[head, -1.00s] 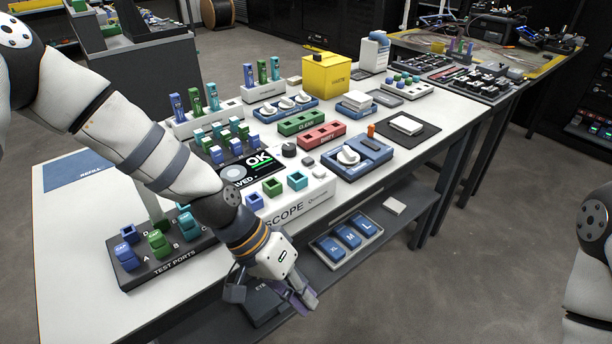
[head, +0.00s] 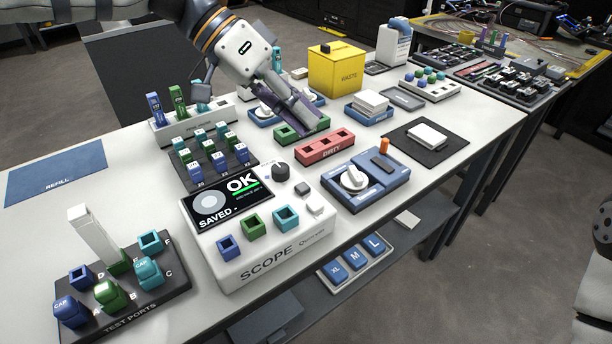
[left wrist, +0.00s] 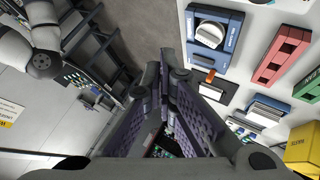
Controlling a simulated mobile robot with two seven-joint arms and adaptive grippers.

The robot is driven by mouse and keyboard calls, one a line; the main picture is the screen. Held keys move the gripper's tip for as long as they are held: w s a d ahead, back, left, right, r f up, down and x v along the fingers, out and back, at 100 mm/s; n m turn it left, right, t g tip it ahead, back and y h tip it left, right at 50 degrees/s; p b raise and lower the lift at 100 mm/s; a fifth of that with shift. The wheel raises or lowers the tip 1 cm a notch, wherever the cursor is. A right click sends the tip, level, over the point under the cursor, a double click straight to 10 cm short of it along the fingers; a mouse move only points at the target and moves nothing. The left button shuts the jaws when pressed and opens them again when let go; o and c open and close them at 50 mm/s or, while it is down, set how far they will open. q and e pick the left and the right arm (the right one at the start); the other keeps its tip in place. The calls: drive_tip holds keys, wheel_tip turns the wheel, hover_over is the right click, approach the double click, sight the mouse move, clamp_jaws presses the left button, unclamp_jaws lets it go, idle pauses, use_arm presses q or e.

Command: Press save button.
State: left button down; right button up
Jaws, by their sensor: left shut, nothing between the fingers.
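The white scope (head: 255,250) stands at the near side of the bench. Its screen (head: 228,196) reads "OK" and "SAVED -". A grey button (head: 302,188) and a whiter button (head: 315,204) sit at the scope's right side, beside a dark knob (head: 281,171). I cannot read which one is the save button. My left gripper (head: 309,124) is shut and empty, over the green tray behind the scope, apart from the buttons. Its shut fingers also show in the left wrist view (left wrist: 165,60). My right gripper is out of view.
A red "DIRTY" tray (head: 325,148) and a blue device with a white dial (head: 365,185) stand right of the scope. A rack of caps (head: 212,160) is behind it. Test ports (head: 130,300) are at the left. A yellow waste box (head: 335,72) stands farther back.

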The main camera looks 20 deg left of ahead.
use_arm(q)
drive_tip(key=b, duration=0.2)
hover_over(302, 183)
wheel_tip(302, 183, down, 8)
drive_tip(key=shift+f, duration=0.45)
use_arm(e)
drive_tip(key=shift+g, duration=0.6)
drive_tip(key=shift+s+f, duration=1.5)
use_arm(q)
drive_tip(key=shift+f, duration=0.15)
drive_tip(key=shift+f, duration=0.3)
drive_tip(key=shift+f, duration=0.5)
drive_tip(key=shift+r, duration=0.95)
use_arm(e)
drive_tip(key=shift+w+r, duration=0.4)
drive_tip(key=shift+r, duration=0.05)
